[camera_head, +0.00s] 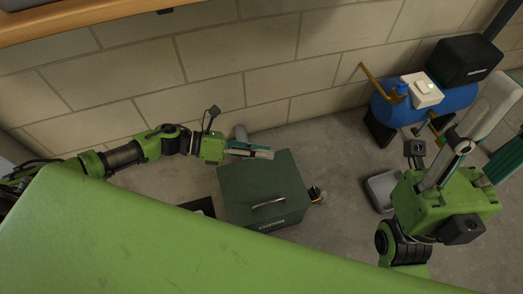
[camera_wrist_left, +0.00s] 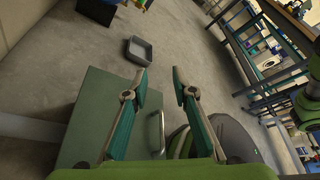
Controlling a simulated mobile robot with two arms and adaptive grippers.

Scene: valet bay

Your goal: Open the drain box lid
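The drain box is a dark green box (camera_head: 240,205) on the floor, with a flat lid (camera_head: 245,180) lying shut on top. A metal handle (camera_head: 268,203) is on the lid near its front edge; pale lettering below it is too small to read. In the left wrist view the lid (camera_wrist_left: 95,120) and handle (camera_wrist_left: 156,132) show below the fingertips. My left gripper (camera_head: 268,151) is over the back edge of the box, apart from the handle. Its fingers (camera_wrist_left: 160,72) are spread and empty. My right gripper (camera_head: 508,115) is off to the right, its fingers apart and empty.
A small yellow and black fitting (camera_head: 315,195) is at the box's right side. A grey tray (camera_head: 379,189) lies further right, also in the left wrist view (camera_wrist_left: 140,50). A blue tank (camera_head: 455,98) stands by the block wall (camera_head: 220,65). Floor between box and tray is clear.

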